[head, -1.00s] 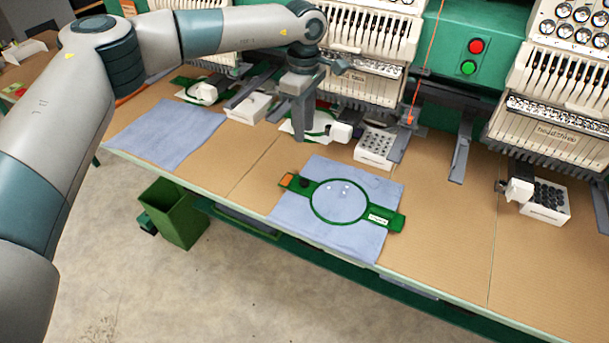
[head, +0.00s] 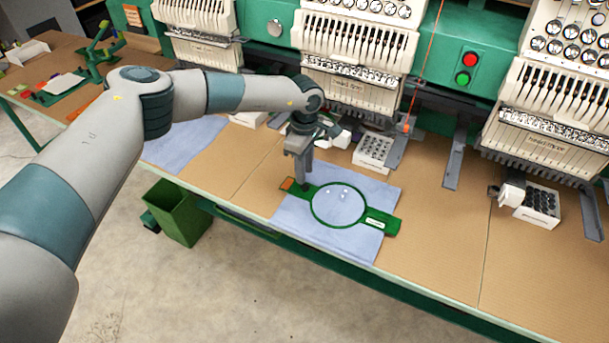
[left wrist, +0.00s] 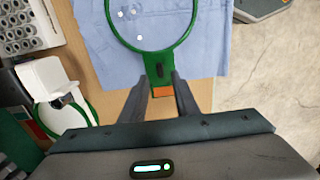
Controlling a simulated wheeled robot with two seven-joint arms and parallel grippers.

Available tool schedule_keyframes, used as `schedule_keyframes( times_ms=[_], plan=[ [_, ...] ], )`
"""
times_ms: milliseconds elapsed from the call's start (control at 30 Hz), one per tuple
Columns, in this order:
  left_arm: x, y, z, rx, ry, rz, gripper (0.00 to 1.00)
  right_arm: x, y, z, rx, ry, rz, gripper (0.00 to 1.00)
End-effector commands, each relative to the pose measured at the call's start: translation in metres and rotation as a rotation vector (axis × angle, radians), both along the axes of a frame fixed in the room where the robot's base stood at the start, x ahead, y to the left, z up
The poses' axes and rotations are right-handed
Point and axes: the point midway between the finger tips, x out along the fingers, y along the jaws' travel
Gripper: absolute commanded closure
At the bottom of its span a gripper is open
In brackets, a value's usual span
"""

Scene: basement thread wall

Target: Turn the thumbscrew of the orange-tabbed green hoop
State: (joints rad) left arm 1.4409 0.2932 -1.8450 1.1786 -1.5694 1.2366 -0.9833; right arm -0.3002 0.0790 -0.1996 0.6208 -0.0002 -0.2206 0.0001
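The green hoop (head: 389,221) lies flat on a blue cloth (head: 362,252) on the table. Its orange tab (head: 287,184) is at its left end, and the tab also shows in the left wrist view (left wrist: 163,92). The dark thumbscrew (left wrist: 159,71) sits on the green bar between the ring and the tab. My left gripper (head: 304,185) points down over this end of the hoop. In the left wrist view its fingers (left wrist: 163,80) are open, one on each side of the bar, with nothing gripped. I cannot tell their height above the screw. My right gripper is not in view.
Embroidery machine heads (head: 350,85) stand behind the hoop, with metal arms reaching over the table. A white box of bobbins (head: 373,151) is behind the cloth. A green bin (head: 178,212) stands below the table's front edge.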

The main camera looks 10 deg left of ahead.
Motion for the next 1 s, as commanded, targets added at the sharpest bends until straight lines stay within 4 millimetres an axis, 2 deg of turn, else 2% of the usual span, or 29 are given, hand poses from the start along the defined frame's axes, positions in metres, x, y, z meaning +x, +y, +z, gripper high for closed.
schedule_keyframes(
  times_ms=[100,300,733,833,867,1000],
  plan=[
    [-0.001,0.0,-0.017,0.001,0.002,0.002,0.72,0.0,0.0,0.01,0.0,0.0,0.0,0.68],
    [0.0,0.0,-0.039,-0.001,0.001,0.002,0.72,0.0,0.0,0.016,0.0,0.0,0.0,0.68],
    [0.0,0.0,-0.047,0.0,-0.001,0.001,0.72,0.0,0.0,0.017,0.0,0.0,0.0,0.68],
    [0.0,0.0,-0.047,0.0,-0.001,0.001,0.96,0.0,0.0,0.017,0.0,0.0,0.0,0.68],
    [0.0,0.0,-0.047,0.0,-0.001,0.001,1.0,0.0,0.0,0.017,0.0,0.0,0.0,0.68],
    [0.0,0.0,-0.047,0.0,-0.001,0.001,1.0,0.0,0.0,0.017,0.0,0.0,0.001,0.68]
  ],
)
